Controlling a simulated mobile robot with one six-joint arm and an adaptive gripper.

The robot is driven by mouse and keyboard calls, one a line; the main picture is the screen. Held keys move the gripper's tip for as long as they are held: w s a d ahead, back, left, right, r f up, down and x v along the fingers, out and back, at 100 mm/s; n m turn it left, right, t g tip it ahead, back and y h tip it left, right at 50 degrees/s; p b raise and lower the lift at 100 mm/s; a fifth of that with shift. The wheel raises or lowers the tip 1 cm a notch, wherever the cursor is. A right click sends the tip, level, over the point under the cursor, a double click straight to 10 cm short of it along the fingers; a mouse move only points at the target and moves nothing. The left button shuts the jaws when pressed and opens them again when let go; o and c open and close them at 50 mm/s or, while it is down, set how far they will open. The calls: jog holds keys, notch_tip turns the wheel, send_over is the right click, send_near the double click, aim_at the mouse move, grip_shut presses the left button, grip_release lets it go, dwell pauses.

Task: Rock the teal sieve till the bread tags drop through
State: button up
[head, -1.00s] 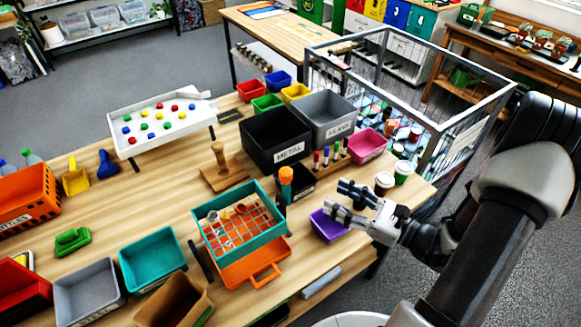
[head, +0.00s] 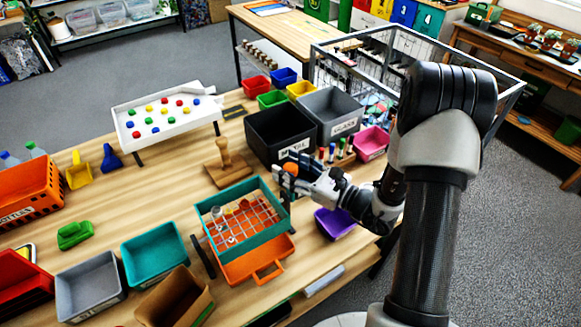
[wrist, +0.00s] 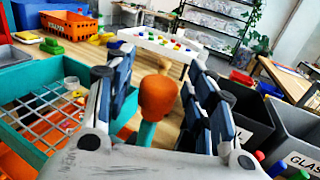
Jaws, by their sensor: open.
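The teal sieve (head: 213,243) has a square teal frame and a pale wire grid. It sits over an orange tray (head: 262,266) on the table. A few small round pieces lie on the grid; I cannot tell which are bread tags. An upright handle with an orange knob (wrist: 158,97) and teal stem (wrist: 146,133) stands at the sieve's right side. My gripper (head: 286,179) is open at the handle. In the wrist view, my gripper's fingers (wrist: 162,84) stand on either side of the knob, with gaps visible. The arm partly hides the handle in the head view.
Black METAL (head: 277,140) and grey GLASS (head: 342,128) bins stand behind. A wooden stamp-like block (head: 225,172) is behind the sieve. A purple bin (head: 335,222) is to its right, a teal bin (head: 152,254) to its left. A white tray (head: 165,123) stands far left.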

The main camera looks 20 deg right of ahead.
jog(key=shift+c, duration=0.5)
grip_shut()
